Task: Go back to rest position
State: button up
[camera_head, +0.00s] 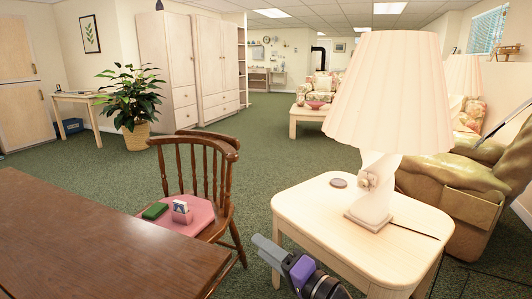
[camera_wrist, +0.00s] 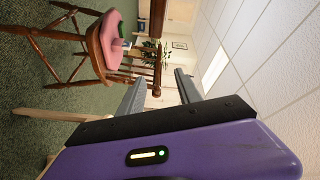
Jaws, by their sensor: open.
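My gripper (camera_head: 265,247) shows at the bottom middle of the head view, with grey fingers and a purple body. It is in front of the light wooden side table's left edge and to the right of the wooden chair. In the wrist view, turned on its side, the two fingers of my gripper (camera_wrist: 160,85) stand apart with nothing between them. The gripper is open and empty. My arm runs out of the head view at the bottom.
The side table (camera_head: 310,203) holds a lamp (camera_head: 383,100) and a small round disc (camera_head: 338,183). A wooden chair (camera_head: 228,190) with a pink seat, also in the wrist view (camera_wrist: 97,45), stands by a dark table (camera_head: 90,240). Green carpet (camera_head: 270,145) lies clear beyond.

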jog(key=s+d+f+t+h, duration=0.3)
jog(key=s+d+f+h, duration=0.2)
jog(key=s+d, duration=0.2)
jog(key=s+d+f+t+h, duration=0.2)
jog(key=s+d+f+h, duration=0.3)
jog(key=s+d, duration=0.3)
jog(key=s+d+n+g+h, duration=0.1)
jog(key=s+d+n+g, duration=0.15)
jog(key=s, duration=1.35)
jog(key=s+d+n+g+h, duration=0.1)
jog(key=s+d+n+h, duration=0.15)
jog(key=s, duration=1.45)
notch_tip(320, 180, up, 26)
jog(key=p, duration=2.6)
jog(key=shift+w+y, duration=0.25)
jog(key=shift+y, duration=0.1)
jog(key=shift+t, duration=0.25)
jog(key=shift+c, duration=0.5)
